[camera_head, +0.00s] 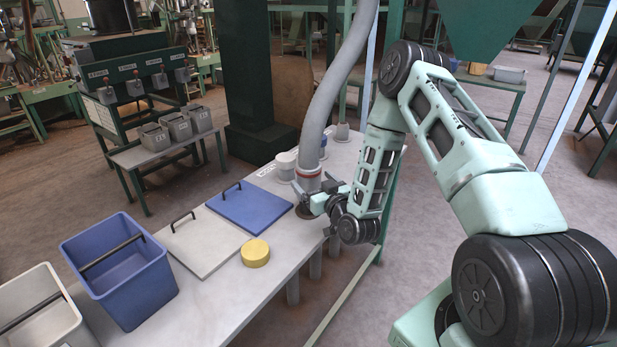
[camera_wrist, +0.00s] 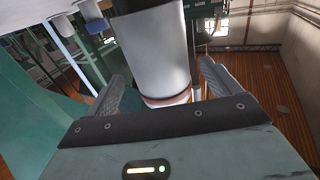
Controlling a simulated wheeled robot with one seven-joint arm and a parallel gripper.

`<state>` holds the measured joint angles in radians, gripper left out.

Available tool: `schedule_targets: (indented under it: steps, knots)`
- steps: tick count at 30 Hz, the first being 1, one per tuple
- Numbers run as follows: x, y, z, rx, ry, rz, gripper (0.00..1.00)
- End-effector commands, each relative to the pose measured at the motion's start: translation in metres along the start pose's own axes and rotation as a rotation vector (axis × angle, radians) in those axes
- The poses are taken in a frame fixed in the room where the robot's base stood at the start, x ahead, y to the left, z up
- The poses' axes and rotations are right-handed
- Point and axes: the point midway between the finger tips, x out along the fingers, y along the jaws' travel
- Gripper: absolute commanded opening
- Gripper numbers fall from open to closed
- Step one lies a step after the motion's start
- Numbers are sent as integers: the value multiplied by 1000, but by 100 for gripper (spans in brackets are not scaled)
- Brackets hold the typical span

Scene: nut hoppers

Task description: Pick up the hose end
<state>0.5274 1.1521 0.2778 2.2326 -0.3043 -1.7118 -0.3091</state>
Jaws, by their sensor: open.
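The hose end (camera_head: 307,180) is the grey cuff with an orange-red ring at the bottom of the thick grey hose (camera_head: 333,85). It hangs down over the far part of the long table. My gripper (camera_head: 315,198) is right at it, on its near right side. In the wrist view, the pale hose end (camera_wrist: 152,58) with its reddish ring stands between the two spread fingers of my gripper (camera_wrist: 165,88). The gripper is open, with a finger on either side. A gap shows beside the right finger; contact on the left cannot be told.
The table (camera_head: 222,300) holds a white tub (camera_head: 286,165), a blue lid (camera_head: 250,206), a pale lid (camera_head: 200,243), a yellow disc (camera_head: 255,253) and a blue bin (camera_head: 120,272). A dark green post (camera_head: 250,70) stands behind the table.

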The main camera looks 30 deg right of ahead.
Motion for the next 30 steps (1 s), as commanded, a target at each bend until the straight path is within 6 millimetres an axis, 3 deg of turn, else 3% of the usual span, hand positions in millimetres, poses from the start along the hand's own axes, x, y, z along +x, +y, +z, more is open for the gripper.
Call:
schedule_targets:
  steps: [10, 19, 20, 25, 30]
  knots:
    - [44, -1, 3, -1, 2, 1, 89]
    - [50, -1, 5, -1, 0, 0, 89]
    - [50, -1, 5, -1, 0, 0, 84]
    - [49, -1, 5, -1, 0, 0, 36]
    - [50, -1, 4, -1, 2, 0, 34]
